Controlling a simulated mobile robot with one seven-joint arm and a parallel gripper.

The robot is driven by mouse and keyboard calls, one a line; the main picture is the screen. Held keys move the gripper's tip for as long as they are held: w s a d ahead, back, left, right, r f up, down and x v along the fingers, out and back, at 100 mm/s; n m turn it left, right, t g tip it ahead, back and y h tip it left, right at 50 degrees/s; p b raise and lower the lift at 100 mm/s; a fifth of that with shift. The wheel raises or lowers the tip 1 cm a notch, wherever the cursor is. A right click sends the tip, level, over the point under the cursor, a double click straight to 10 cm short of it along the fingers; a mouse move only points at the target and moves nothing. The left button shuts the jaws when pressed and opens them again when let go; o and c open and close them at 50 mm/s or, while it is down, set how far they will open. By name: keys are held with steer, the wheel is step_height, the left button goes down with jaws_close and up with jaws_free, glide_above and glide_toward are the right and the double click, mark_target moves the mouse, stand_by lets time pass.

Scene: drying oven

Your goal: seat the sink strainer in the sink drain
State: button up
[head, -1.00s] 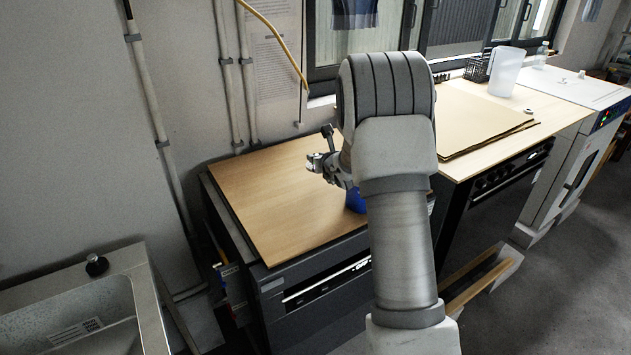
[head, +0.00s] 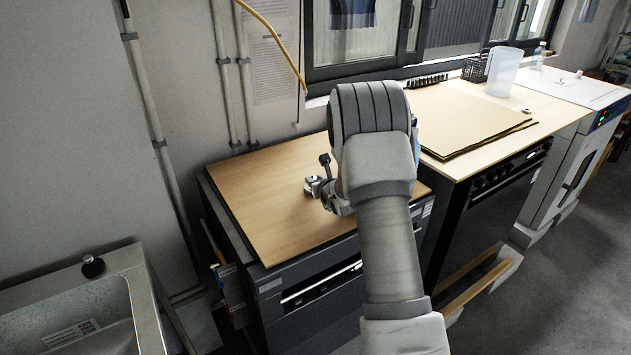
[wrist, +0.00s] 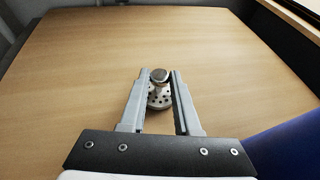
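The sink strainer (wrist: 159,98), a small perforated metal basket with a round knob, is on the wooden board in the wrist view. My gripper (wrist: 160,74) has its two fingers apart, one on each side of the strainer; a narrow gap seems to show beside the knob. In the head view my gripper (head: 316,188) is low over the board, partly behind my arm, and the strainer is hard to tell from it. The sink (head: 123,287) is at the lower left of the head view. Its drain is not visible.
The wooden board (head: 240,200) lies on a dark cabinet beside the sink. A blue object (wrist: 290,145) is close on the right in the wrist view. Cardboard sheets (head: 465,115) and a white jug (head: 503,72) are on the worktop to the right. The board's left part is clear.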

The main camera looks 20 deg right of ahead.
steer(key=o, duration=0.4)
steer(key=shift+c, duration=0.2)
